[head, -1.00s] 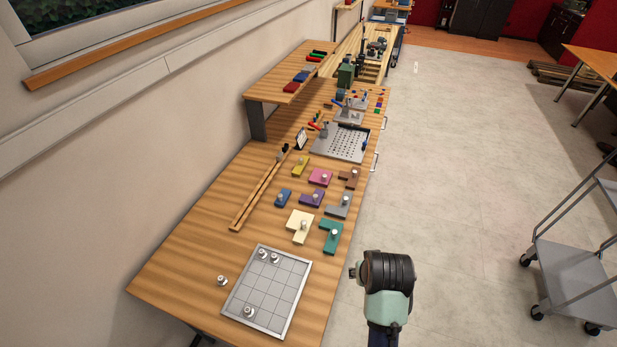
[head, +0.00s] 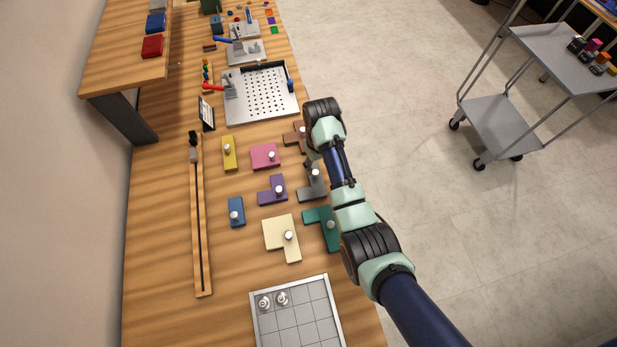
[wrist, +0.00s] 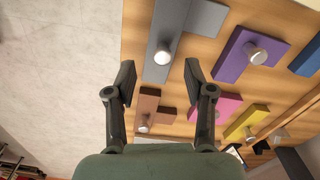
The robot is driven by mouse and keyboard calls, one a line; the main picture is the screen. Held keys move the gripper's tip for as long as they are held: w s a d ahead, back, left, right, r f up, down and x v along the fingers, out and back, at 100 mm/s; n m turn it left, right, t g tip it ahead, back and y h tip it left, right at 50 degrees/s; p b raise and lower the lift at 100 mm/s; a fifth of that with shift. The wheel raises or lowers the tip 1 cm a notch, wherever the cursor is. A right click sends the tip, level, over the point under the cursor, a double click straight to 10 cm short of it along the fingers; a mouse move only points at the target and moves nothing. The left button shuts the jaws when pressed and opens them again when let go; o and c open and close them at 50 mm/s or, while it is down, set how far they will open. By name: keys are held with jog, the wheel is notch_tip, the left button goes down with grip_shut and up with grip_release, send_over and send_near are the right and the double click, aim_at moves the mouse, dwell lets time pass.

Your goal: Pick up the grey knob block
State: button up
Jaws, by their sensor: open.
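The grey knob block (head: 308,194) is an L-shaped piece with a pale round knob, near the right edge of the bench in the head view. My arm partly covers it there. In the wrist view the grey block (wrist: 158,27) is at the top centre, with its knob just beyond the fingertips. My gripper (wrist: 159,82) is open and empty, with its fingers spread to either side of the block's near end in that view. It does not appear to touch the block. In the head view my arm mostly hides the gripper.
Brown (head: 291,137), pink (head: 261,152), purple (head: 267,195) and teal (head: 325,218) knob blocks lie close around it. A cream block (head: 275,230) and a gridded tray (head: 338,310) are nearer. A perforated plate (head: 240,108) is farther back. Open floor lies right of the bench.

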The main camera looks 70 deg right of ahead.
aim_at(316, 173)
jog(key=f, duration=0.2)
jog(key=f+b, duration=0.1)
jog(key=f, duration=0.2)
jog(key=shift+w+f, duration=0.2)
jog(key=shift+f, duration=0.1)
grip_shut()
